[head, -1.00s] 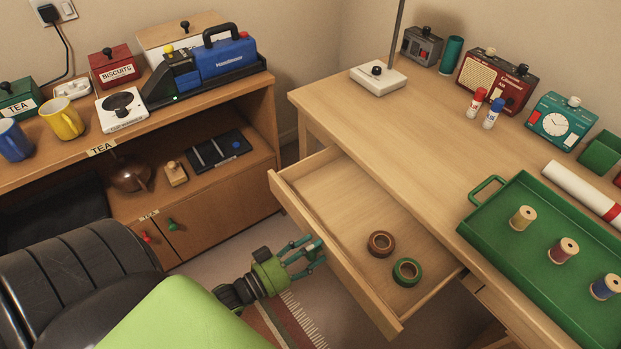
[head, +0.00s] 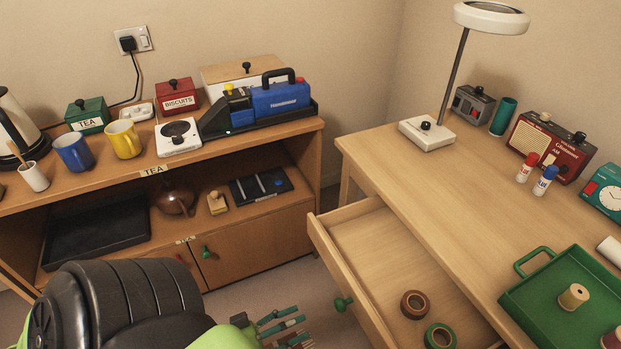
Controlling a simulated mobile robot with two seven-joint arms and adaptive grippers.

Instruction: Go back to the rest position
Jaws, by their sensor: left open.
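My left gripper (head: 283,326) shows at the bottom of the head view, low in front of the cabinet and left of the open desk drawer (head: 364,254). Its green fingers are apart, with nothing between them. It is clear of the drawer front and its green knob (head: 343,303). The drawer is pulled out and holds a brown tape roll (head: 414,304) and a green tape roll (head: 440,337). My right gripper is not in view.
The desk (head: 440,175) carries a lamp (head: 427,133), a red radio (head: 549,146) and a green tray (head: 536,318) with thread spools. The shelf unit (head: 262,232) at left holds mugs, tins and a blue machine (head: 277,97). Floor shows between them.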

